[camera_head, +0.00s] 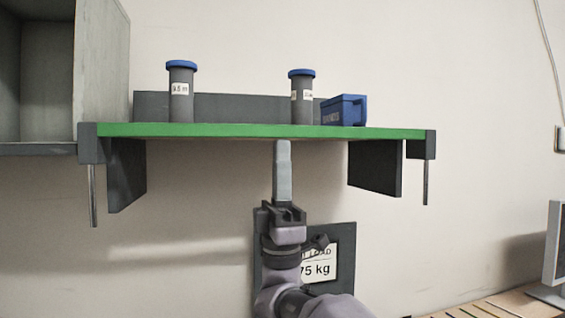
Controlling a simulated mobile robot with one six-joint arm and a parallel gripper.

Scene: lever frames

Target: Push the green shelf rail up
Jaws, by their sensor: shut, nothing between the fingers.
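The green shelf rail (225,131) is the long green front edge of a wall shelf, running nearly level across the middle of the view. Dark end blocks close it at both ends. My gripper (283,146) points straight up under the rail, a little right of its middle. Its fingers are shut with nothing between them. The fingertips are at the rail's lower edge; I cannot tell whether they touch it.
On the shelf stand two grey canisters with blue lids (181,92) (302,97) and a blue box (344,110). Dark brackets (126,175) (376,168) and thin rods hang below. A load sign (319,262) is behind my arm. A grey cabinet (102,70) is left.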

